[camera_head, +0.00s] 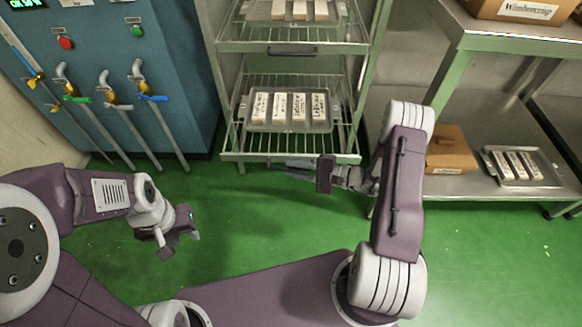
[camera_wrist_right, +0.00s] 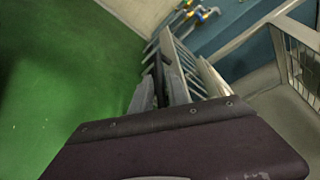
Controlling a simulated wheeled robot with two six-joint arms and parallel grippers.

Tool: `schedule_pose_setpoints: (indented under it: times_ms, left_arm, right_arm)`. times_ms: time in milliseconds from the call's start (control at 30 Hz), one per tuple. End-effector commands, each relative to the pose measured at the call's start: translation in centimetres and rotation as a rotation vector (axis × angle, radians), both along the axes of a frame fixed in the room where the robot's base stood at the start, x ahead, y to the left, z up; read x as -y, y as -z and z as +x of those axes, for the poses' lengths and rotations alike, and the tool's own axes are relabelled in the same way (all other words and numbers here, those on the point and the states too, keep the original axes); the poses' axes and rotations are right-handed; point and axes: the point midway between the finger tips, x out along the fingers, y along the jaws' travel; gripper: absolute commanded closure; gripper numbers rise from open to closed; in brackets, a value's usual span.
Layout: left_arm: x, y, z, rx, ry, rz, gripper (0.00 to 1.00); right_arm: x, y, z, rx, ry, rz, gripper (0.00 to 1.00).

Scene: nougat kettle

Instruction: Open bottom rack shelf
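The wire rack stands at the back centre in the head view. Its bottom rack shelf (camera_head: 240,157) holds a tray (camera_head: 246,122) of several labelled white bars. My right gripper (camera_head: 285,166) is at the front edge of this shelf, at its dark handle. In the right wrist view the two fingers (camera_wrist_right: 161,82) lie on either side of the dark handle (camera_wrist_right: 157,68). I cannot tell whether they are clamped on it. My left gripper (camera_head: 177,240) is open and empty above the green floor, to the left.
The upper rack shelf (camera_head: 235,46) has a similar dark handle (camera_head: 292,51) and a tray. A blue machine (camera_head: 180,60) with valves and pipes stands left. A metal table (camera_head: 480,187) with a cardboard box (camera_head: 452,150) and a tray (camera_head: 545,178) stands right. Green floor lies free before the rack.

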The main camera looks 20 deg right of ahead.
Motion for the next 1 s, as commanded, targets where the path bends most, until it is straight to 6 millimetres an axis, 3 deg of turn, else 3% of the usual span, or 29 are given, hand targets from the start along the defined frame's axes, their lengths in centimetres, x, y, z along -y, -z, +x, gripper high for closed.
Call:
schedule_pose_setpoints:
  times_ms: [100, 400, 1000]
  left_arm:
    - [0.0, -1.6, 0.0, 0.000, 0.000, 0.000, 0.64]
    - [0.0, -3.4, 0.0, 0.000, 0.000, 0.000, 0.64]
    - [0.0, -3.6, 0.0, 0.000, 0.000, 0.000, 0.64]
  right_arm:
    - [1.8, -1.0, -1.1, -0.001, 0.006, 0.001, 0.80]
    - [5.6, -1.8, -3.8, 0.000, 0.003, 0.001, 0.80]
    - [6.3, -1.7, -4.3, 0.000, 0.000, 0.000, 0.80]
